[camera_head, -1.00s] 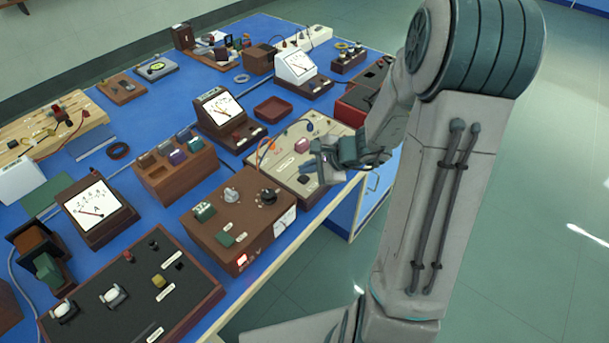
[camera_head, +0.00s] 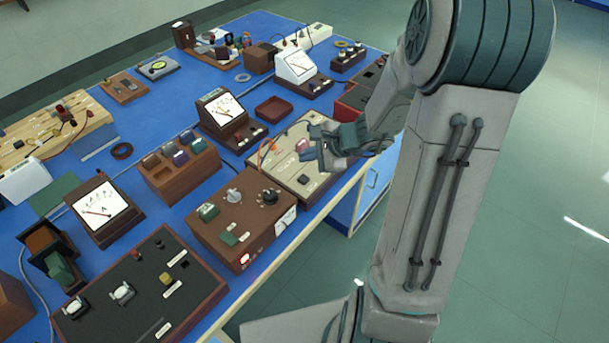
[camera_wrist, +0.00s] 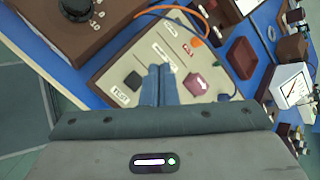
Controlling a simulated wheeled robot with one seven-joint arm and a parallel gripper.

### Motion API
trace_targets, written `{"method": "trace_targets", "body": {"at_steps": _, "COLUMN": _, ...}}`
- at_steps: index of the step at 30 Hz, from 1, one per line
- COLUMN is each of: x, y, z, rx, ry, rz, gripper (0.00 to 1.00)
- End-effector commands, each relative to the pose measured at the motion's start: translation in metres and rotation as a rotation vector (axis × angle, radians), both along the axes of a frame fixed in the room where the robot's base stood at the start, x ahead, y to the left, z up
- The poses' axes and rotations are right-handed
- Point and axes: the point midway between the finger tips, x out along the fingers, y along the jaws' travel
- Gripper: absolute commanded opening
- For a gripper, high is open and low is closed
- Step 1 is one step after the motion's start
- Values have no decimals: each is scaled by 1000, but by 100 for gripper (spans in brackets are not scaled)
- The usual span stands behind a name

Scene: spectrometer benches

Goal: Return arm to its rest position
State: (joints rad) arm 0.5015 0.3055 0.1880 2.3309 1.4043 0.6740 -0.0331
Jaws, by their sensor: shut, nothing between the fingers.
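My gripper (camera_head: 308,150) is above the beige panel box (camera_head: 276,173) at the right edge of the blue bench (camera_head: 141,85). In the wrist view the two blue fingers (camera_wrist: 159,82) are together and hold nothing. They point at the beige panel (camera_wrist: 118,62), between a black knob (camera_wrist: 133,80) and a dark pink knob (camera_wrist: 195,84). I cannot tell how far the fingertips are above the panel. My forearm bends back from the gripper to the large elbow at upper right.
A brown box with a black knob (camera_head: 230,237) stands in front of the beige panel. A meter (camera_head: 223,111), a red-brown tray (camera_head: 274,107) and a second meter (camera_head: 299,68) stand behind. Open floor (camera_head: 545,200) lies to the right.

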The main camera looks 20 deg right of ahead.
Motion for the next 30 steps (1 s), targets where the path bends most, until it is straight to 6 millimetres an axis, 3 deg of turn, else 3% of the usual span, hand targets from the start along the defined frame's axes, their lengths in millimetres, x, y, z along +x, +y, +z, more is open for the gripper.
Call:
{"method": "trace_targets", "body": {"at_steps": 8, "x": 0, "y": 0, "z": 0, "rx": -2, "ry": -1, "rz": 3, "gripper": 0}}
{"method": "trace_targets", "body": {"at_steps": 14, "x": -18, "y": 18, "z": 20, "rx": -84, "ry": -41, "rz": 154, "gripper": 0}}
{"method": "trace_targets", "body": {"at_steps": 22, "x": -89, "y": 51, "z": 66, "rx": -382, "ry": -144, "rz": 631, "gripper": 0}}
{"method": "trace_targets", "body": {"at_steps": 30, "x": -160, "y": 42, "z": 99, "rx": -735, "ry": -209, "rz": 1050, "gripper": 0}}
